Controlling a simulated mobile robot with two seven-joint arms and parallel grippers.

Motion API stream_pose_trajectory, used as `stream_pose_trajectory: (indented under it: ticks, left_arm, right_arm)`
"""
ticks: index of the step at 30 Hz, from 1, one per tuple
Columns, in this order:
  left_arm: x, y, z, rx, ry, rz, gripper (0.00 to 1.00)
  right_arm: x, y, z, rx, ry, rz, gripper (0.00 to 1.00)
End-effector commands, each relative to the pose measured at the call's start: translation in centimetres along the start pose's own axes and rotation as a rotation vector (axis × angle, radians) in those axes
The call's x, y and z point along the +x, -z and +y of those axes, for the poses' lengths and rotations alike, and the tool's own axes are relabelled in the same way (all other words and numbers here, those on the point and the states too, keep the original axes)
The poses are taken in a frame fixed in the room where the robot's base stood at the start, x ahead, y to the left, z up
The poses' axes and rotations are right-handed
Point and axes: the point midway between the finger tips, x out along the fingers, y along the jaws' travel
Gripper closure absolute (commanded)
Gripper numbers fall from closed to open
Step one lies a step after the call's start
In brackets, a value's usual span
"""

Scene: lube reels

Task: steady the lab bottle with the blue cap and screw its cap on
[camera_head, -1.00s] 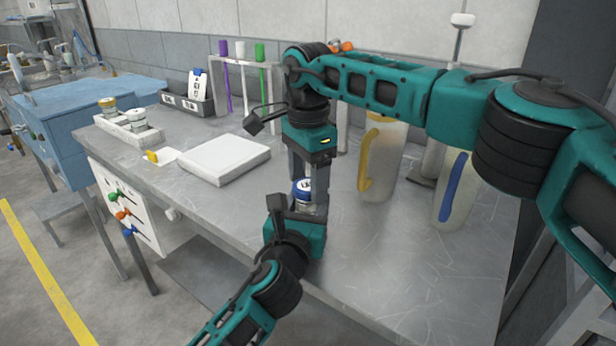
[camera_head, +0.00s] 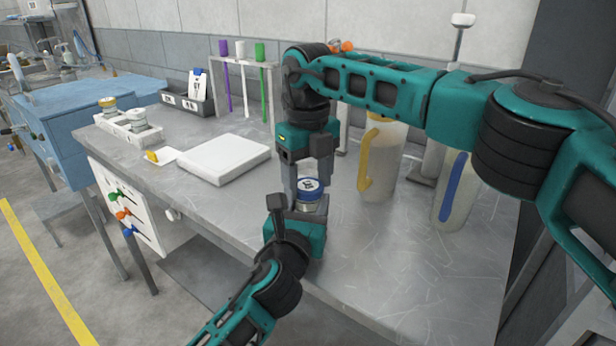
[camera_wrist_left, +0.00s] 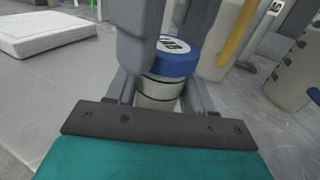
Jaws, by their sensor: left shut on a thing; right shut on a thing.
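The lab bottle (camera_head: 312,204) stands upright near the front edge of the bench. Its blue cap (camera_head: 309,184) with a white marked top sits on it; in the left wrist view the cap (camera_wrist_left: 174,58) sits over the pale bottle body (camera_wrist_left: 158,97). My left gripper (camera_head: 298,208) is shut around the bottle's body from the front. My right gripper (camera_head: 307,180) comes down from above and is shut on the cap, one finger on either side. The fingers hide parts of the cap and the body. I cannot tell how far the cap is threaded.
A white pad (camera_head: 222,160) lies left of the bottle. Jugs with a yellow handle (camera_head: 381,165) and a blue handle (camera_head: 455,190) stand to the right. A rack (camera_head: 243,62) with coloured-capped tubes, a grey bin (camera_head: 187,104) and a tray with jars (camera_head: 128,132) stand further back.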

Motion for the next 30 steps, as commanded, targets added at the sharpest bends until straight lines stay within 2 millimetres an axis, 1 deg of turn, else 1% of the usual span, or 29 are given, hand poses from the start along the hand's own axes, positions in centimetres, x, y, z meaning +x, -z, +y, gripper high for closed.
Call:
stream_pose_trajectory:
  ticks: [2,7,8,16,25,29,30]
  left_arm:
    - [0.0,0.0,0.1,0.0,-0.001,0.001,1.0]
    - [0.0,0.0,0.1,0.0,-0.001,0.001,1.0]
    - [0.0,0.0,0.1,0.0,-0.001,0.001,1.0]
    - [0.0,0.0,0.1,0.0,-0.001,0.001,1.0]
    - [0.0,0.0,0.0,0.0,-0.001,0.001,1.0]
    - [0.0,0.0,0.0,0.0,-0.001,0.001,1.0]
    - [0.0,0.0,0.0,0.0,-0.001,0.001,1.0]
  right_arm:
    - [0.0,0.0,0.0,0.11,-0.001,0.001,0.71]
    - [0.0,0.0,0.0,0.12,-0.001,0.001,0.71]
    - [0.0,0.0,0.0,0.119,-0.001,0.001,0.32]
    - [0.0,0.0,0.0,0.118,0.0,0.0,0.06]
    - [-0.2,0.0,0.0,0.117,0.001,-0.001,0.05]
    - [-1.6,-0.1,0.0,0.117,0.002,-0.002,0.05]
    - [-2.4,-0.1,0.0,0.117,0.002,-0.003,0.05]
